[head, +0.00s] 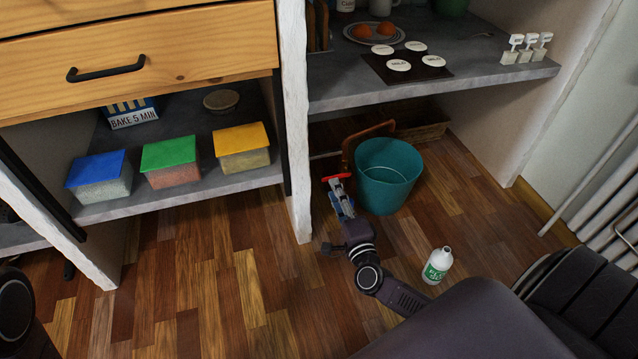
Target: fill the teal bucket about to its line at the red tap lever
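The teal bucket (387,190) stands upright on the wood floor under the right-hand counter. Its mouth faces up, and I cannot make out a fill line or a water level inside. A red lever-like piece (337,177) shows just left of the bucket, at the tips of my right gripper (340,191).
A white bottle with a green label (437,265) stands on the floor in front of the bucket. A white masonry post (297,120) rises to the left. Floor left of my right arm is clear.

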